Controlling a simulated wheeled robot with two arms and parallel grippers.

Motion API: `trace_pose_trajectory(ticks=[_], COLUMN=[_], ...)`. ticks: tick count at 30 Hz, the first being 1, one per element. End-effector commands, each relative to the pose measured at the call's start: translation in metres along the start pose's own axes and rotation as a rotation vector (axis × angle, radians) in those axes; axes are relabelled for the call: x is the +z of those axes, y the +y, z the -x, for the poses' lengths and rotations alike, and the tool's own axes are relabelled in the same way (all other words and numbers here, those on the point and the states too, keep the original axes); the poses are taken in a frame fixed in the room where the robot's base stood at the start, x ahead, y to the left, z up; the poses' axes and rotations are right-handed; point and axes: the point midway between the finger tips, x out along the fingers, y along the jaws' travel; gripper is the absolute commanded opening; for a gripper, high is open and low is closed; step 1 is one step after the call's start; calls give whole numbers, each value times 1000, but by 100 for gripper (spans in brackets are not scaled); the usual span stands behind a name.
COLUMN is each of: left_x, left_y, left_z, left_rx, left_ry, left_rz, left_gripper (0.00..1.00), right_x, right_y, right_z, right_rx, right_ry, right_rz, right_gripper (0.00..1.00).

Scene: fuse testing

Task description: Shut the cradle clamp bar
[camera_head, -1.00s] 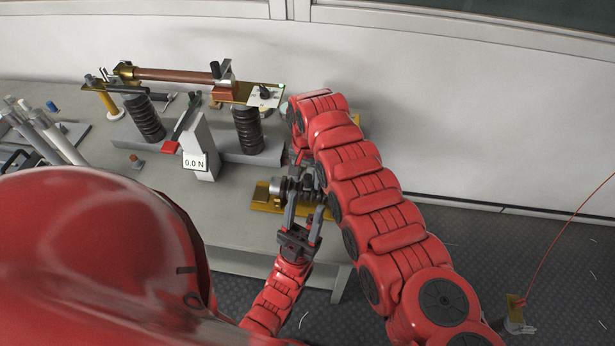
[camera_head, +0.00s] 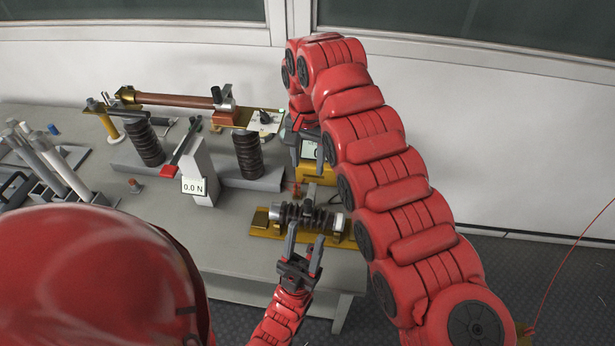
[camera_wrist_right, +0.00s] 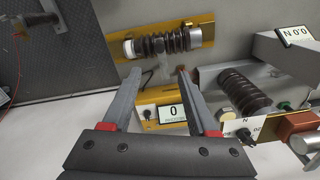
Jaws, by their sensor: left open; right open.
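The cradle is a brass-coloured base (camera_head: 262,230) at the table's front right edge, with a dark ribbed insulator (camera_head: 300,214) lying along it. In the right wrist view the cradle base (camera_wrist_right: 207,32) and insulator (camera_wrist_right: 170,42) are at the top. I cannot clearly tell the clamp bar or its angle from the other dark parts there. My left gripper (camera_head: 305,238) is open, its fingers at the cradle's near side, overlapping its front edge in view. My right gripper (camera_head: 302,142) is open above and behind the cradle; its empty fingers (camera_wrist_right: 157,74) show in the wrist view.
A yellow meter (camera_head: 318,173) with a screen stands behind the cradle. Left of it is a test stand with a grey post reading 0.0 N (camera_head: 199,172), ribbed insulators and a copper fuse tube (camera_head: 175,101). A rack of tubes (camera_head: 45,160) is at far left.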

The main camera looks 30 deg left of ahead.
Motion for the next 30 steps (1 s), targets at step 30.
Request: trace_pose_trajectory(ticks=[30], left_x=[0], left_y=[0], left_z=[-2], left_rx=[0], left_ry=[0], left_rz=[0], left_gripper=[49], right_x=[-75], right_y=[-16], right_z=[-37], right_rx=[-197], right_ry=[168], right_rz=[-17], right_gripper=[59])
